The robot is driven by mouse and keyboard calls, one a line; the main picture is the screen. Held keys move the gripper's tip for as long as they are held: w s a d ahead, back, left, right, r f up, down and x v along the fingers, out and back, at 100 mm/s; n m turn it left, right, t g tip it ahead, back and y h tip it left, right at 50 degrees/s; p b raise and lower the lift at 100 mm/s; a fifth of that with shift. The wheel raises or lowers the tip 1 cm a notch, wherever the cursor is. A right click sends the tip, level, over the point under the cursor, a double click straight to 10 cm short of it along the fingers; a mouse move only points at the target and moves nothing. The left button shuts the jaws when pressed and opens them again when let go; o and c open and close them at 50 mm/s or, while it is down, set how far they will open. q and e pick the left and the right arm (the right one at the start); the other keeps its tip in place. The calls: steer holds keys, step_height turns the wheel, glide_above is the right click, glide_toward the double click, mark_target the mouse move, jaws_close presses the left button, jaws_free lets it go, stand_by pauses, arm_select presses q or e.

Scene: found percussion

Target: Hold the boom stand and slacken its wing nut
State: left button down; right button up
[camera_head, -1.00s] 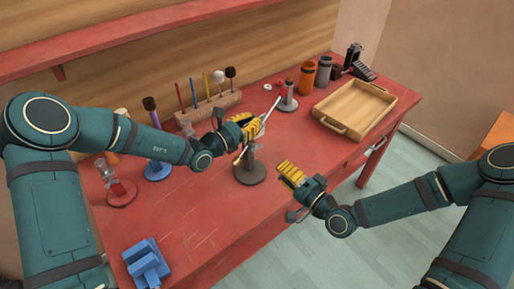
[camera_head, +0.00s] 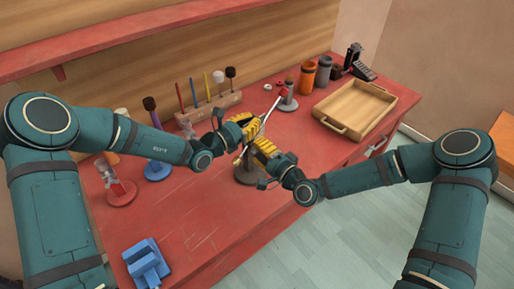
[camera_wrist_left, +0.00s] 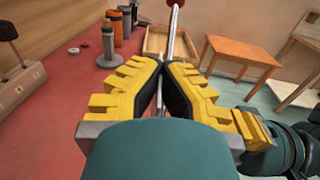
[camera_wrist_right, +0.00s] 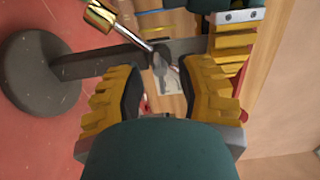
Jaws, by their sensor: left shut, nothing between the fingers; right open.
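The boom stand has a round dark base (camera_head: 247,177), a short post and a slanted silver boom rod (camera_wrist_left: 172,35). In the right wrist view its base (camera_wrist_right: 40,72) is at left, with a brass weight (camera_wrist_right: 99,15) on the rod. A small grey wing nut (camera_wrist_right: 160,64) shows at the post top. My left gripper (camera_head: 250,128) is shut and empty by the rod; its fingertips (camera_wrist_left: 163,66) meet in front of it in the left wrist view. My right gripper (camera_head: 257,144) is open, its fingers (camera_wrist_right: 158,78) to either side of the wing nut's line, apart from it.
A mallet rack (camera_head: 208,110) stands behind, and a small stand (camera_head: 288,102) and cups (camera_head: 307,78) stand beyond. A wooden tray (camera_head: 355,107) is at right. The red tabletop between is mostly clear.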

steer(key=shift+w+a, duration=0.35)
steer(key=shift+w, duration=0.1)
jaws_close()
steer(key=shift+n, duration=0.3)
steer(key=n, duration=0.5)
steer(key=shift+n, duration=0.4)
arm_select(q)
steer(key=shift+s+d, duration=0.1)
arm_select(e)
steer(key=n, duration=0.6)
steer(key=shift+n, duration=0.3)
